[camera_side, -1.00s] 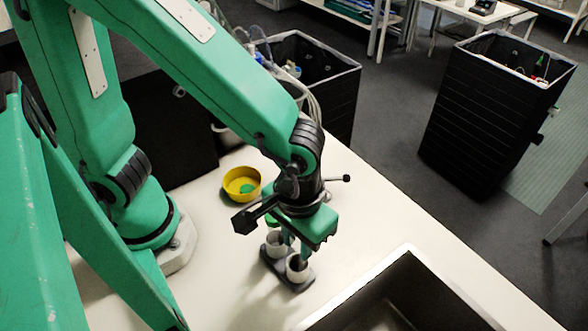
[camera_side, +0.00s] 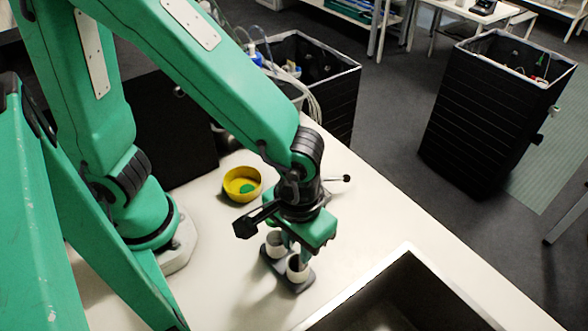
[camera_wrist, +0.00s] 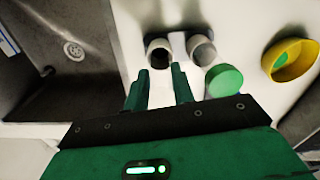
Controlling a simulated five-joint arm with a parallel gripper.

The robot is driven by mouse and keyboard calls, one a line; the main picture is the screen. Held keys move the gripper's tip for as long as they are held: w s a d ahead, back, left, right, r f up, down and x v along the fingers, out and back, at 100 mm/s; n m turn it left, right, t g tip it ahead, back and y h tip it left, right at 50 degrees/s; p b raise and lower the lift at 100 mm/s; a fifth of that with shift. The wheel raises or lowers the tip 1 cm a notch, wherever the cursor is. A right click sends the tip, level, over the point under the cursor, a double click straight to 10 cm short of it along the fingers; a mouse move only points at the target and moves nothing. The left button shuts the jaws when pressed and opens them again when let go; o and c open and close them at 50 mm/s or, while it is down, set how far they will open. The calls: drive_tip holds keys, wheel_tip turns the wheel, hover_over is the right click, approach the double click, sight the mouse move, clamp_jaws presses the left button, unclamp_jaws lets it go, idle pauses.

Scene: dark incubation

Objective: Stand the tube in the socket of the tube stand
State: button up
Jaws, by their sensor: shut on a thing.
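The tube stand (camera_side: 303,286) is a dark base with two pale round sockets on the white bench. My gripper (camera_side: 296,254) is over the front socket (camera_side: 298,269), its fingers pointing down. In the wrist view my gripper (camera_wrist: 158,83) has its fingers apart, facing the left socket (camera_wrist: 159,52), whose opening looks dark. It is shut on the tube, but the tube is hard to make out against the pale bench. A round green cap (camera_wrist: 224,80) shows beside the right socket (camera_wrist: 200,49). The rear socket (camera_side: 275,244) is partly hidden by my gripper.
A yellow bowl (camera_side: 242,196) with something green in it stands behind the stand. A metal sink (camera_side: 408,250) is to the front right, close to the stand. Black bins (camera_side: 490,115) stand on the floor beyond the bench. Bare bench lies right of the stand.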

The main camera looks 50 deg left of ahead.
drive_tip(key=shift+f, duration=0.6)
idle(0.5)
drive_tip(key=o, duration=1)
drive_tip(key=shift+c, duration=0.4)
drive_tip(key=shift+r, duration=0.15)
drive_tip(key=shift+r, duration=2.85)
